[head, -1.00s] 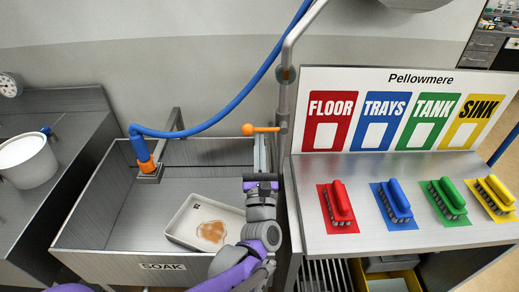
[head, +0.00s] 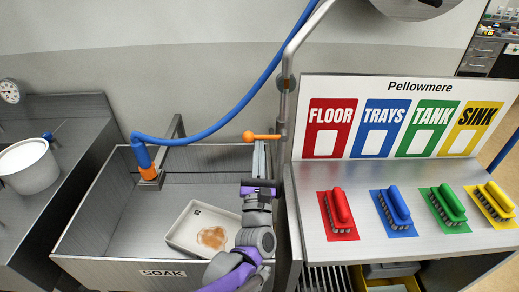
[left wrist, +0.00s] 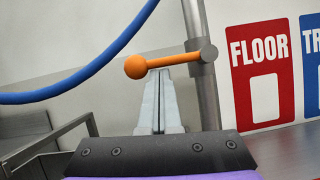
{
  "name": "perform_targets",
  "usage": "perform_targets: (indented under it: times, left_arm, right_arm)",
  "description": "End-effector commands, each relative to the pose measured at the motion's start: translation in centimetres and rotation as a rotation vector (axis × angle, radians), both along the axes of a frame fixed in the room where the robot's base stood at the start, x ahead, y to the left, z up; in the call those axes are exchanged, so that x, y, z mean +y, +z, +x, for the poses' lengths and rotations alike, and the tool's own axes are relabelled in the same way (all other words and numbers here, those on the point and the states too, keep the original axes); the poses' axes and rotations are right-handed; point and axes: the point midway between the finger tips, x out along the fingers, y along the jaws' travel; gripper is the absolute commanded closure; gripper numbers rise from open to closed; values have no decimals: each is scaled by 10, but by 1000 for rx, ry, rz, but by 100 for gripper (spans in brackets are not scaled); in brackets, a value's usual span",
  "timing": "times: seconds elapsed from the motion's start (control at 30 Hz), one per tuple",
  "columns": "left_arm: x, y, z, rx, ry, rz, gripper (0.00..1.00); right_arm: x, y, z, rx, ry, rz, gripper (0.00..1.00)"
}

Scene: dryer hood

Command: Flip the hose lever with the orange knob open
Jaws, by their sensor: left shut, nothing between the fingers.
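The hose lever is an orange bar with a round orange knob (head: 248,136) at its left end. It runs nearly level to its pivot on the grey upright pipe. In the left wrist view the knob (left wrist: 136,68) and bar lie just above the fingertips. My left gripper (head: 259,145) points up at the bar from below, with its pale fingers shut and empty. In the left wrist view the gripper (left wrist: 158,75) overlaps the bar's lower edge right of the knob; I cannot tell whether it touches. My right gripper is not in view.
The blue hose (head: 235,105) arcs to an orange nozzle in the SOAK sink (head: 110,215). A stained white tray (head: 180,238) lies there. The grey pipe (head: 283,107) stands beside the lever. Right are a sign board (head: 395,87) and a counter with several brushes.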

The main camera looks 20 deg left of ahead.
Motion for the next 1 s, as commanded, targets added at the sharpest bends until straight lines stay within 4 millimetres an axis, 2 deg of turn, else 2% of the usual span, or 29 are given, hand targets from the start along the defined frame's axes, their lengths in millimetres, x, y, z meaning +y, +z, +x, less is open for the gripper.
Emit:
perform_targets:
  times: [0.27, 0.47, 1.0]
  left_arm:
    - [2, 6, -1, 18, 1, 66, 100]
    - [4, 15, -1, 50, 2, 178, 100]
    - [0, 52, 0, 187, 1, 662, 100]
  right_arm:
    - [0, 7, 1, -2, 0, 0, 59]
    - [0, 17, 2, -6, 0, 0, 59]
    - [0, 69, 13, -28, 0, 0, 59]
